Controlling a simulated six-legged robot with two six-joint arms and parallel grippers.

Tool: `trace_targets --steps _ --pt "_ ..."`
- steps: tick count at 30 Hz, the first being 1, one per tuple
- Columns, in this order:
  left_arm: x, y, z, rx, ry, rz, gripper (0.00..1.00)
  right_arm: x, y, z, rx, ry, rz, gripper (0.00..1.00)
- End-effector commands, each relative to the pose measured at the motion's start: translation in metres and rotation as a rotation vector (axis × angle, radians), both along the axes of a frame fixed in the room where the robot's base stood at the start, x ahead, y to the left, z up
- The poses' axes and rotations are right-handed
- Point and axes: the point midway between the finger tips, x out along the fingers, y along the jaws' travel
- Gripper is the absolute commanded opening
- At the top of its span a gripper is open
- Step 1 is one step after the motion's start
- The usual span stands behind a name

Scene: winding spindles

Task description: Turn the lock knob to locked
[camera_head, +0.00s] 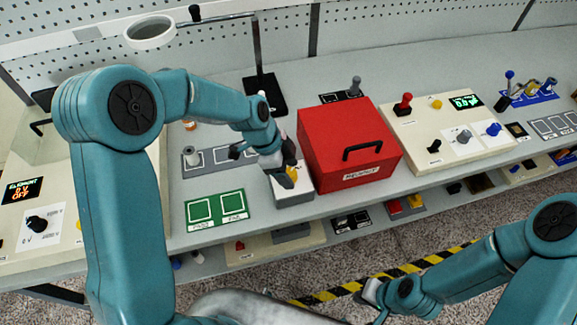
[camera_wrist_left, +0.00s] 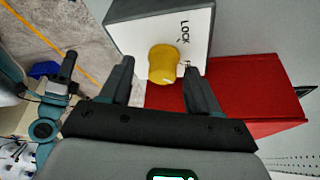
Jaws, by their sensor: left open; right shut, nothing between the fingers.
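The lock knob (camera_wrist_left: 162,64) is yellow and sits on the face of a light box (camera_wrist_left: 140,25) labelled LOCK; a second label is mostly hidden by a finger. In the head view the box (camera_head: 291,203) stands left of the red box, and my gripper partly covers its top. My left gripper (camera_head: 284,172) is open over this box. In the left wrist view its fingers (camera_wrist_left: 158,82) lie to either side of the knob, with gaps visible; contact cannot be seen. My right gripper (camera_head: 368,293) is shut and empty, low in front of the bench.
A red box (camera_head: 345,125) with a black handle stands close beside the lock box. A green PASS/FAIL mat (camera_head: 216,211) lies to the left. A black-based stand (camera_head: 264,95) is behind. A cream control panel (camera_head: 450,125) is further right.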

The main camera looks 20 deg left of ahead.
Motion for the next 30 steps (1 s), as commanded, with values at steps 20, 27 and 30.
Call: trace_targets --steps 20,27,30 --pt "0.001 -0.001 -0.004 0.000 0.001 0.004 0.07 0.000 0.000 0.000 0.000 0.000 0.000 0.00" --pt "0.000 -0.001 -0.007 0.000 0.000 0.061 0.07 0.000 0.000 -0.011 0.000 0.000 0.000 0.00" --pt "0.000 -0.002 -0.008 -0.001 0.000 0.118 0.07 0.000 0.000 -0.019 0.000 0.000 0.000 0.00"
